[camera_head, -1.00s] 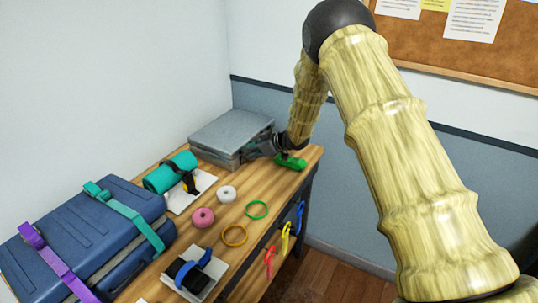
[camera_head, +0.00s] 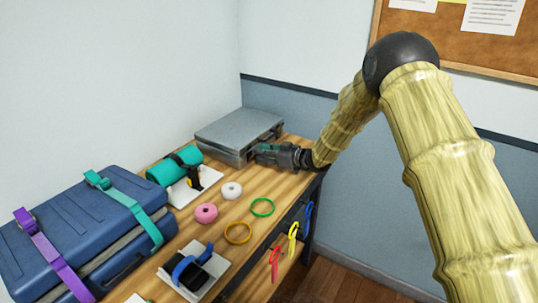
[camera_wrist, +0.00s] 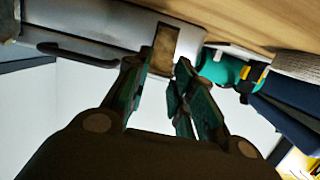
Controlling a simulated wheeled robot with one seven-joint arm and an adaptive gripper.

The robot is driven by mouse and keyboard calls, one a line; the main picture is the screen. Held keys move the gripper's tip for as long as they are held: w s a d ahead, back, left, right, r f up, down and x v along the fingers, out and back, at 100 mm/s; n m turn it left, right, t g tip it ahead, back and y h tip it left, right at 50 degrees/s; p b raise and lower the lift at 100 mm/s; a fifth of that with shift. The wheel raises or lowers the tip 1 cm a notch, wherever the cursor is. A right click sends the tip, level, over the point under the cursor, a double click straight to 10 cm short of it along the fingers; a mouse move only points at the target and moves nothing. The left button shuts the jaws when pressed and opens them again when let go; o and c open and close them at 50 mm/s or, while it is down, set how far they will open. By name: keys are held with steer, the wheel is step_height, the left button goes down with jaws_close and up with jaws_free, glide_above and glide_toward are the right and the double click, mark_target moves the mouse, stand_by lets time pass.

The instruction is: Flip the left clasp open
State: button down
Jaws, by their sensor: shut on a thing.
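The grey case (camera_head: 238,130) lies flat at the back of the table, its lid down. My gripper (camera_head: 258,152) reaches its front side from the right. In the wrist view, which is upside down, the case (camera_wrist: 105,22) spans the top left. A brownish clasp plate (camera_wrist: 163,48) on its front sits between the tips of my gripper (camera_wrist: 166,58). The fingers are dark green and close around this clasp, with a gap between them. The exact contact is hard to see. A dark handle (camera_wrist: 75,53) is on the same face.
A blue suitcase (camera_head: 75,235) with purple and teal straps fills the left. Coloured hooks or tools (camera_head: 293,240) hang on the table's side.

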steer(key=c, duration=1.2)
jaws_free()
steer(key=shift+d, duration=0.1)
steer(key=v, duration=1.2)
steer(key=shift+f, duration=0.15)
